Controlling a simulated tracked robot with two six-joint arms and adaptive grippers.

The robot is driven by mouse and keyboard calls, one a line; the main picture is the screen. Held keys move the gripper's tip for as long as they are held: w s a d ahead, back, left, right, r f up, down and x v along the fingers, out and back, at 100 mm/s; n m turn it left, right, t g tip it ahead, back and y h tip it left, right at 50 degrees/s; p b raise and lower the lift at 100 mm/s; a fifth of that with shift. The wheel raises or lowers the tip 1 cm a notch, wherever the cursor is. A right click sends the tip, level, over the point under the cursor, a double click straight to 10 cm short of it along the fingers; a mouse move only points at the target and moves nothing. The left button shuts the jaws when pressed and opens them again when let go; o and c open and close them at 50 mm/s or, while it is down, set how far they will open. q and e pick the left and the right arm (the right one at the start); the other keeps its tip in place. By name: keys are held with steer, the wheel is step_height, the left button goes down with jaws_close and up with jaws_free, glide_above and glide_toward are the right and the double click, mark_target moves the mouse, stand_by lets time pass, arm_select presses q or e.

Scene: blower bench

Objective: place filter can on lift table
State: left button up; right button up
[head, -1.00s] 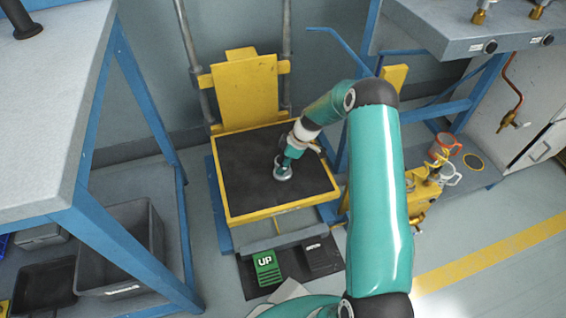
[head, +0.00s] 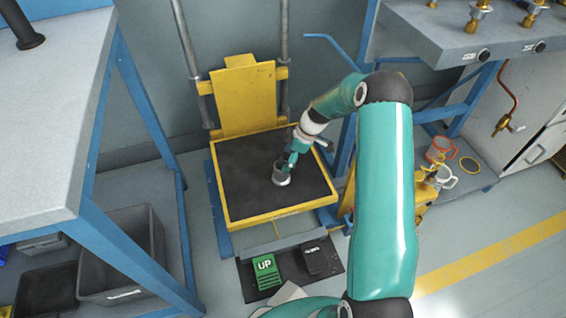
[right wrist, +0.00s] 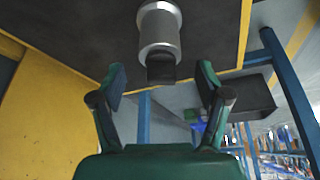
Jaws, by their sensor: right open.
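The filter can (head: 281,177) is a small silver cylinder. It stands on the black top of the yellow-framed lift table (head: 228,205), right of its middle. It also shows in the right wrist view (right wrist: 159,35), at the top centre, with a dark end piece toward my fingers. My right gripper (head: 288,163) is close beside the can. In the right wrist view, my right gripper (right wrist: 162,80) is open, with its two fingers apart and the can just beyond the gap between them. Whether a finger touches the can is unclear. My left gripper is out of view.
A green UP pedal (head: 266,271) and a dark pedal (head: 322,258) lie in front of the lift table. A grey-topped bench (head: 55,130) stands at left, a shelf (head: 440,45) with brass fittings at right. Yellow equipment (head: 425,200) stands right of the table.

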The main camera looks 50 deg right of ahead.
steer(key=p+v, duration=0.1)
steer(key=v, duration=0.5)
steer(key=shift+r, duration=0.15)
